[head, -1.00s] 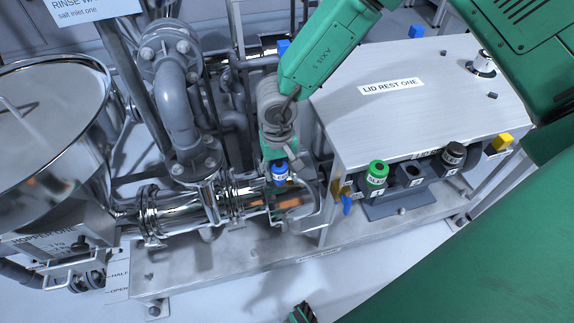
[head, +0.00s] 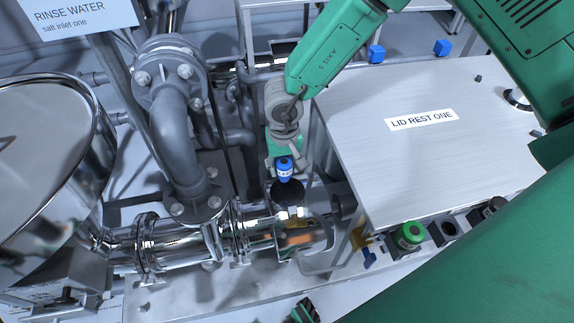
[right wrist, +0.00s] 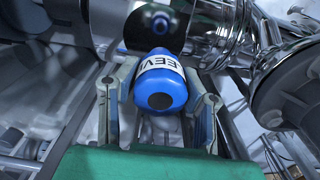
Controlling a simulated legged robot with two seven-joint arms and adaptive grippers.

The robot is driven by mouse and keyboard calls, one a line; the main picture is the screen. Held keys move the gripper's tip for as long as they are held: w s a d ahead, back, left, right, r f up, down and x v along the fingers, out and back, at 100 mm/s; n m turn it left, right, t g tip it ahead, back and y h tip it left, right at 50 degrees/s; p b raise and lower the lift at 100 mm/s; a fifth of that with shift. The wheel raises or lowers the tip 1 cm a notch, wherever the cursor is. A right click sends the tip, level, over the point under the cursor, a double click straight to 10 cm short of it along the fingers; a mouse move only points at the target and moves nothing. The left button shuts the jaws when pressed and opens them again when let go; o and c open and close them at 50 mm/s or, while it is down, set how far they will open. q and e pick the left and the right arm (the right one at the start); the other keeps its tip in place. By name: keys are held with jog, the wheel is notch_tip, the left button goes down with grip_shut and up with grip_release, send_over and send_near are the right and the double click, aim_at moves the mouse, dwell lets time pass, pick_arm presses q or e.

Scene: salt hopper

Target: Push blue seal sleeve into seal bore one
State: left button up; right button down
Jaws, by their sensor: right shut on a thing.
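The blue seal sleeve (head: 284,169), with a white lettered band, is held in my right gripper (head: 283,160). In the right wrist view the sleeve (right wrist: 160,88) sits between the two grey fingers of my right gripper (right wrist: 160,100), its dark-holed end toward the camera. Beyond it is a dark round face (right wrist: 166,38) with a blue ring or reflection. In the head view a dark disc (head: 287,194) lies just below the sleeve, by the shiny pipe end. I cannot tell whether it is seal bore one, or whether the sleeve touches it. My left gripper is not seen.
A steel box marked LID REST ONE (head: 421,120) stands right of the gripper. A green-capped part (head: 410,235) and dark parts stand along its front. Grey flanged pipe (head: 170,130) and the steel hopper (head: 45,170) crowd the left. A bent steel handle (head: 325,260) is close by.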

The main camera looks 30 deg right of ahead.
aim_at(288, 178)
jog(key=shift+w+d, duration=0.15)
jog(key=shift+d, duration=0.05)
jog(key=shift+d+r, duration=0.15)
jog(key=shift+d, duration=0.15)
jog(key=shift+s+d, duration=0.15)
jog(key=shift+s, duration=0.05)
jog(key=shift+p, duration=0.55)
jog(key=shift+a+f, duration=0.2)
notch_tip(288, 178, down, 4)
jog(key=shift+r+b, duration=0.15)
jog(key=shift+b, duration=0.75)
jog(key=shift+d+f+b, duration=0.1)
jog(key=shift+f+b, duration=0.2)
jog(key=shift+f, duration=0.45)
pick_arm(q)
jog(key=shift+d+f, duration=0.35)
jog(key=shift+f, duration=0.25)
pick_arm(e)
jog(key=shift+f, duration=0.2)
